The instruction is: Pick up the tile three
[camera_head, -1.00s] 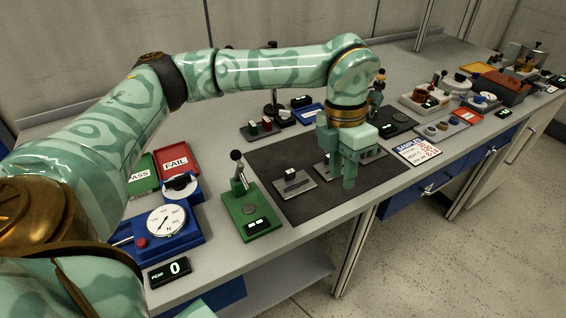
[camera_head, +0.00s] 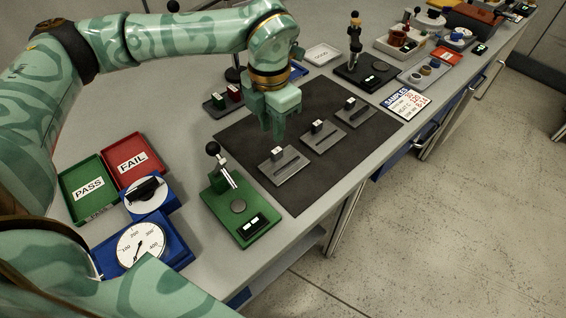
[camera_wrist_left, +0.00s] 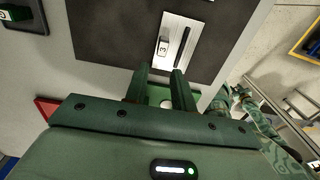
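Tile three, a small pale block marked 3, shows in the left wrist view (camera_wrist_left: 163,46). It stands on a grey slotted plate (camera_wrist_left: 185,27). In the head view this looks like the nearest of three plates (camera_head: 292,172), with the tile (camera_head: 277,154) at its back edge. My left gripper (camera_head: 273,131) is above the mat, behind and above that tile, pointing down. In the left wrist view its two fingers (camera_wrist_left: 160,75) are apart with nothing between them. My right arm seems to show small at the wrist view's right; its fingers are not clear.
Two more slotted plates with blocks (camera_head: 323,138) (camera_head: 355,112) stand farther along the dark mat (camera_head: 297,200). A green lever press (camera_head: 237,210) stands beside the mat's near end. A rack with red and green blocks (camera_head: 222,99) lies behind. PASS (camera_head: 88,187) and FAIL (camera_head: 132,158) trays are left.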

